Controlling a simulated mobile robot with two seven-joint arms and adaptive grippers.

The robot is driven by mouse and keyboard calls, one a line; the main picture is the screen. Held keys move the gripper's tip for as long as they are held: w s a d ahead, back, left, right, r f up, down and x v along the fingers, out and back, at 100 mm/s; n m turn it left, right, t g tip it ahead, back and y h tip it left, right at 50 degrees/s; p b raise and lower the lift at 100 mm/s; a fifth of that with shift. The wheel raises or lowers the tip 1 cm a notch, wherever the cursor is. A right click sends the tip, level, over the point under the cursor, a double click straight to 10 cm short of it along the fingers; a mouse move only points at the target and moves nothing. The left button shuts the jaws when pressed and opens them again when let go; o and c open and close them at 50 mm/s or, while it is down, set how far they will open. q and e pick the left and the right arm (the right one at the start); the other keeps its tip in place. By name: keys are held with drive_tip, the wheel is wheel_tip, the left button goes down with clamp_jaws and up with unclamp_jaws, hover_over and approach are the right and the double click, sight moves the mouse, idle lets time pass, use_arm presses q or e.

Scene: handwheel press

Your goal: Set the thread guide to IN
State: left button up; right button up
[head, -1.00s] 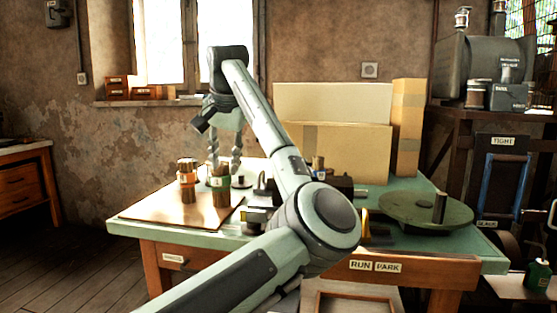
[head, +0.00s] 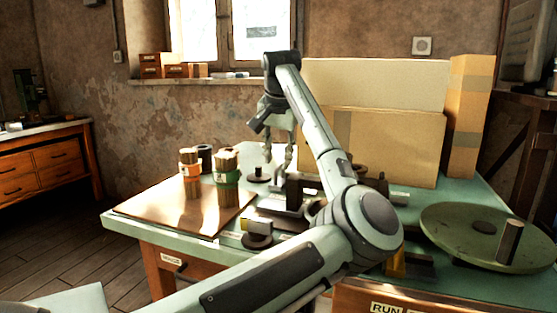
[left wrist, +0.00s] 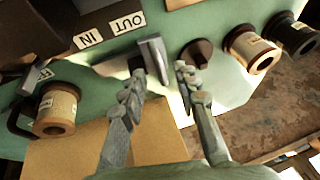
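A grey upright plate on a low bar (left wrist: 152,60), apparently the thread guide, stands just below the OUT label. My left gripper (left wrist: 160,74) is open, with this plate between its fingertips, closer to the left one; contact is unclear. In the head view my left gripper (head: 278,158) points down over the table; the guide is hard to make out there. My right gripper is not in view.
Two banded stick bundles (head: 228,190) stand on a brown board left of my gripper. Cardboard boxes (head: 385,145) stand behind it. A green disc with a post (head: 470,235) is at right. Labelled spools (left wrist: 250,50) stand near the knob in the left wrist view.

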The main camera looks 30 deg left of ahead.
use_arm(q)
drive_tip(key=shift+x, duration=0.85)
clamp_jaws()
